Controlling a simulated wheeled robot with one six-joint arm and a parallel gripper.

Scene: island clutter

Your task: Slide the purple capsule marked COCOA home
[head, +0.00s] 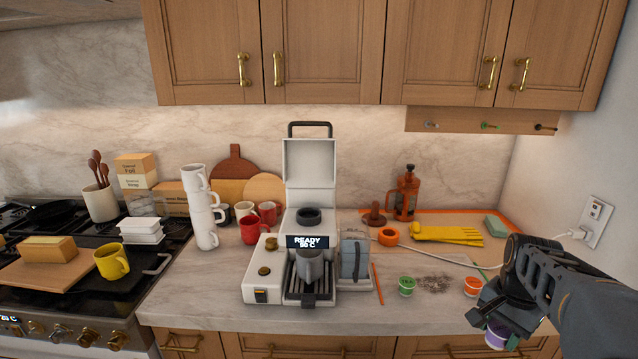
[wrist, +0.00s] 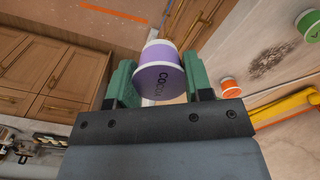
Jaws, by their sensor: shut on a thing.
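In the head view the capsule (head: 497,336) shows at the lower right, held by my gripper (head: 492,318) in front of the counter's front edge. My gripper is shut on it. The white coffee machine (head: 268,283) stands mid-counter with its lid (head: 309,162) raised. A dark round opening (head: 308,216) sits below the lid.
A green capsule (head: 406,286) and an orange capsule (head: 473,287) stand on the counter beside spilled grounds (head: 434,283). A water tank (head: 355,258) adjoins the machine's right side. A white cable (head: 440,254) crosses behind. Stacked white mugs (head: 205,226) stand left of the machine.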

